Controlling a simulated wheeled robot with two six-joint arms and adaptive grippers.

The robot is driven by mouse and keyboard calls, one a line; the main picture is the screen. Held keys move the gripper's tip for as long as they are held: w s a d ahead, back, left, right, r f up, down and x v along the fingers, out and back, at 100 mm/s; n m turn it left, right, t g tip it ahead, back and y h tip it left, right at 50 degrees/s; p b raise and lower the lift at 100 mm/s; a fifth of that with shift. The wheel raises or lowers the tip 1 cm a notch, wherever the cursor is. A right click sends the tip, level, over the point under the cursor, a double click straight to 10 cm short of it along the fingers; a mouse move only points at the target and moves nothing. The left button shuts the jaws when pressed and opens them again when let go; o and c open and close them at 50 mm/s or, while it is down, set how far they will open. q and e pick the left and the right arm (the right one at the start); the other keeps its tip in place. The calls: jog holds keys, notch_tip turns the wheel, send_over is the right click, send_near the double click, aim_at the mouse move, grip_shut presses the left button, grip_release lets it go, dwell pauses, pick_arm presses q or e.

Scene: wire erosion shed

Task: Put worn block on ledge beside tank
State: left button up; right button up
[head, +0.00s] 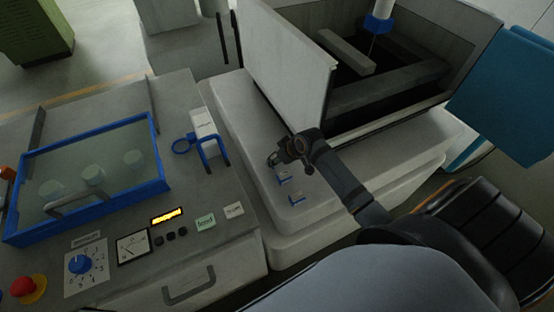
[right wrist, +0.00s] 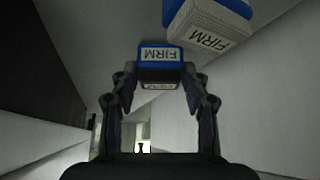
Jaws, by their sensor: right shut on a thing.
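My right gripper (head: 280,158) is over the pale ledge (head: 375,175) in front of the tank (head: 290,68), close to the tank's near wall. In the right wrist view my right gripper (right wrist: 158,78) is shut on a small blue block (right wrist: 158,52) with a white FIRM label. I cannot read any wear on this block. A second FIRM block (right wrist: 208,22), blue and whitish, shows beyond it at upper right, apart from the fingers. My left gripper is not in view.
A grey console (head: 220,225) to the left carries a blue-framed clear-lidded box (head: 60,190), a dial (head: 82,264), a red button (head: 25,288) and a blue handle-like fixture (head: 213,152). A gap separates console and ledge. Bare ledge lies around the small blocks.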

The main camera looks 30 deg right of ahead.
jog(key=shift+f, duration=0.15)
jog(key=o, duration=1.1)
jog(key=shift+o, duration=0.2)
jog(key=shift+s+r, duration=0.1)
jog(key=shift+r, duration=0.3)
jog(key=v, duration=0.7)
jog(key=shift+s+f, duration=0.1)
